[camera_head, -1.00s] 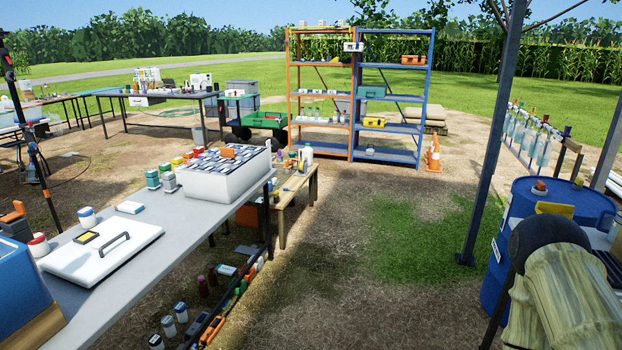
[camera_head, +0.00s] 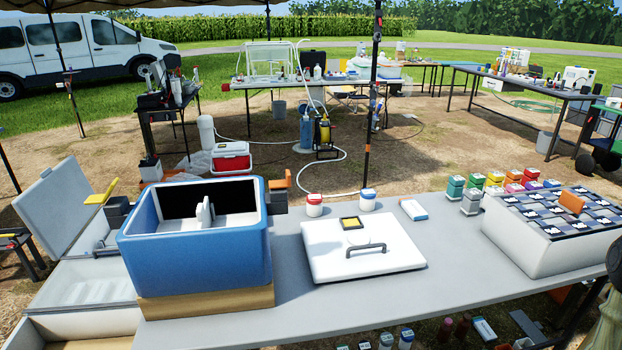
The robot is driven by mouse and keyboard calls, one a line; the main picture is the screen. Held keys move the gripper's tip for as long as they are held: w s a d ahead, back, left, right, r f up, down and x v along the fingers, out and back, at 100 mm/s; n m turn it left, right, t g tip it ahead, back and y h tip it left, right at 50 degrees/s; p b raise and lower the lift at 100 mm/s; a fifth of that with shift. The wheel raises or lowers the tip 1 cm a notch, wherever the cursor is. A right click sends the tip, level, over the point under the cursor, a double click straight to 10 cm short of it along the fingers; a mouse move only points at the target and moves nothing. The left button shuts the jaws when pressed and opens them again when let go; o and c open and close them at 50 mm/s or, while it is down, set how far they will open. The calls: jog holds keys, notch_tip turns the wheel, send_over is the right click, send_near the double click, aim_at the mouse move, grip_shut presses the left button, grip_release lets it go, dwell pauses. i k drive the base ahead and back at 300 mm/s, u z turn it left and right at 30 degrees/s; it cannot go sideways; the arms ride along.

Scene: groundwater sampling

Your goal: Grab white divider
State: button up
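My gripper is not in view.
A white lid (camera_head: 362,249) with a grey handle lies flat right of the cooler. Red-capped (camera_head: 314,205) and blue-capped (camera_head: 367,200) jars stand behind it. A white box of vials (camera_head: 561,243) is at the right. An open white chest (camera_head: 85,262) stands left of the cooler.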

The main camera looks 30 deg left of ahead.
aim_at(203, 212)
jog(key=u, duration=0.45)
jog(key=i, duration=0.95)
jog(key=u, duration=0.35)
